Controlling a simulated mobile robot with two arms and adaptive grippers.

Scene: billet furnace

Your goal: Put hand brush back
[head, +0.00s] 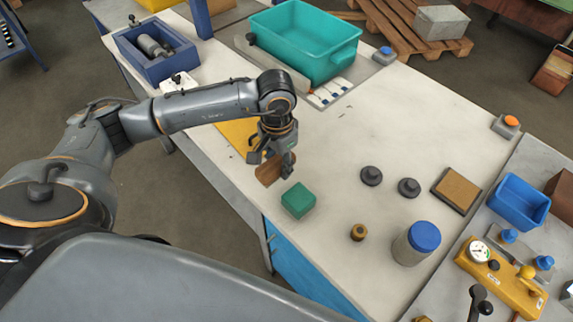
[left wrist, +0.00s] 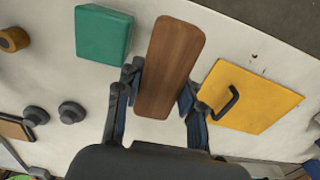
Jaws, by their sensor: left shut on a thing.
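The hand brush shows as a brown wooden block (left wrist: 168,66) with rounded ends in the left wrist view. My left gripper (left wrist: 160,92) has one finger on each long side of it and is shut on it. In the head view the brush (head: 268,171) shows partly behind my left gripper (head: 286,174), low over the table's near left edge. Its bristles are hidden, and I cannot tell whether it touches the table. My right gripper is in neither view.
A green block (head: 298,200) lies close beside the brush. A yellow plate (left wrist: 247,97) with a black handle lies on its other side. Dark round knobs (head: 371,176), a blue-lidded jar (head: 416,243) and a teal bin (head: 305,42) stand on the white table (head: 400,110). The table's middle is clear.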

